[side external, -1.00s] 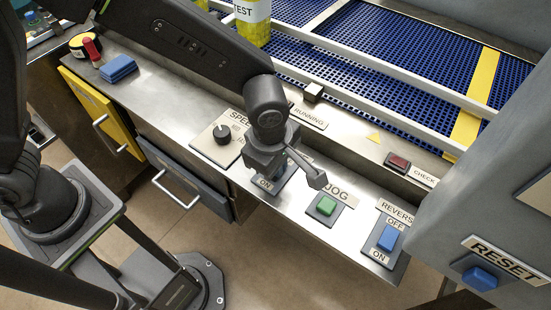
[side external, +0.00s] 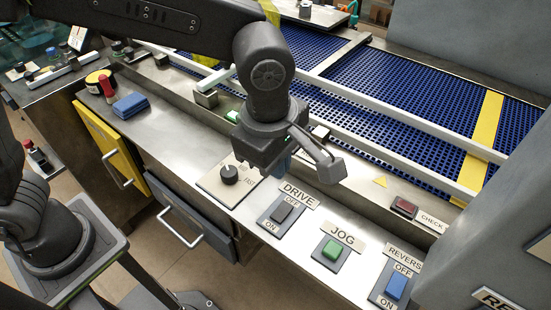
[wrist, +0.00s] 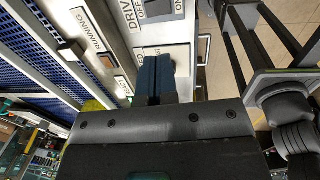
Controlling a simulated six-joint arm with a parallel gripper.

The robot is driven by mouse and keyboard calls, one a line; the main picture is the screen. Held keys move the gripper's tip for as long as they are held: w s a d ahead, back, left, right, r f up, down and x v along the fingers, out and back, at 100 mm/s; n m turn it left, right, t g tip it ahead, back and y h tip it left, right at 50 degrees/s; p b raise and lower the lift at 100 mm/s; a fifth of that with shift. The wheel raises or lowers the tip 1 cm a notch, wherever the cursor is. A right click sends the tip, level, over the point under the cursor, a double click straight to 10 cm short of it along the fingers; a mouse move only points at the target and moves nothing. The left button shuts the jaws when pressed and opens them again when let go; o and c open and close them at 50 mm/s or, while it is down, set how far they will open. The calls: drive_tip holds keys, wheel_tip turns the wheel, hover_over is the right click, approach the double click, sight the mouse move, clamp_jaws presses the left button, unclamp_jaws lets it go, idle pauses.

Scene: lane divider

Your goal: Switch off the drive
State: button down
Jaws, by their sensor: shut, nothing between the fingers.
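The drive switch (side external: 281,212) is a dark rocker on a grey plate, under the DRIVE label (side external: 299,195), with OFF at its upper end and ON at its lower end. I cannot tell which end is pressed in. It shows partly at the top of the wrist view (wrist: 160,8). My gripper (side external: 283,166) is above and behind the panel, up and left of the drive switch and apart from it. Its blue fingers (wrist: 155,78) are shut together and empty, seen over the speed plate in the wrist view. The fingertips are mostly hidden in the side view.
The speed knob (side external: 229,174) is left of the drive switch. The green jog button (side external: 332,249) and blue reverse rocker (side external: 396,287) are to its right. The blue belt (side external: 400,80) is beyond.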

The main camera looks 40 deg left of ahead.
sight(286, 208)
drive_tip(key=shift+w+r, duration=0.1)
drive_tip(key=shift+w, duration=0.7)
drive_tip(key=f, duration=0.4)
drive_tip(key=w+f, duration=0.1)
drive_tip(key=f, duration=0.9)
drive_tip(key=shift+w, duration=0.35)
drive_tip(key=shift+f, duration=0.25)
drive_tip(key=shift+s, duration=0.1)
